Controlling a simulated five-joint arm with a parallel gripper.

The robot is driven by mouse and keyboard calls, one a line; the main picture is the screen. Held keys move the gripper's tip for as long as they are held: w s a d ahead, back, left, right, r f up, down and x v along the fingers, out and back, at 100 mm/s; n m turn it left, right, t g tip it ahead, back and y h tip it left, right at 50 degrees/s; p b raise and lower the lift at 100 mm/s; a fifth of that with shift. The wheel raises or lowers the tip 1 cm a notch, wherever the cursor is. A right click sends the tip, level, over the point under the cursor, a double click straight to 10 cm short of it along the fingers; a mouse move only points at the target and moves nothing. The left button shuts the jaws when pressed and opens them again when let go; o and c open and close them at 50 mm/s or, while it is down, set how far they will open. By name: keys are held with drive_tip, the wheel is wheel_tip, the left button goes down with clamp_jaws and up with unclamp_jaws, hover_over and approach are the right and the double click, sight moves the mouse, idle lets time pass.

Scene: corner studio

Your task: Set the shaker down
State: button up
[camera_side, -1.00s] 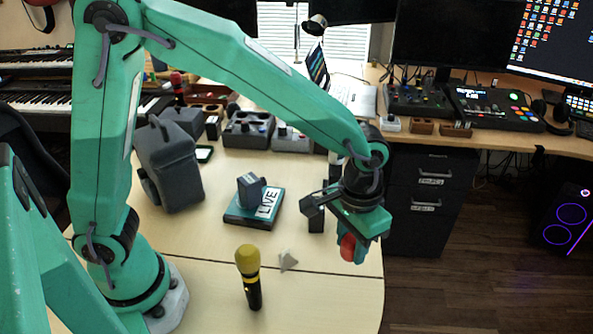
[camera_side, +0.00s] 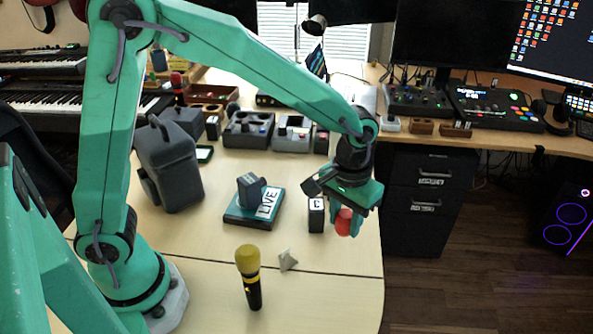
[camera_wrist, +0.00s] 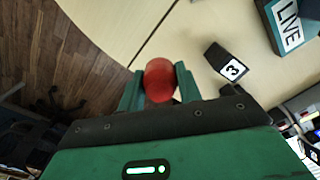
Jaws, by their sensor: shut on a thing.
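The shaker (camera_side: 344,221) is a round red thing, seen in the side view low between the jaws, near the right edge of the table. In the wrist view the red shaker (camera_wrist: 159,79) shows between the two green fingers. My gripper (camera_side: 346,224) is shut on it; in the wrist view my gripper (camera_wrist: 159,88) has a finger on each side of it. The table (camera_side: 330,290) lies below. The side view does not clearly tell whether the shaker touches the tabletop.
A dark numbered block (camera_side: 316,214) stands just left of my gripper. A LIVE box (camera_side: 268,206) with a dark block on it, a grey pyramid (camera_side: 288,260) and a yellow-topped microphone (camera_side: 248,262) are further left. The table's front right is clear.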

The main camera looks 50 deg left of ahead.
drive_tip(key=w+a+n, duration=0.4)
drive_tip(key=a+n, duration=0.1)
drive_tip(key=a, duration=0.4)
drive_tip(key=n, duration=1.2)
hover_over(237, 165)
wheel_tip(237, 165, down, 7)
drive_tip(key=shift+a+r, duration=0.1)
drive_tip(key=shift+a, duration=0.05)
drive_tip(key=shift+f, duration=2)
drive_tip(key=shift+f, duration=0.15)
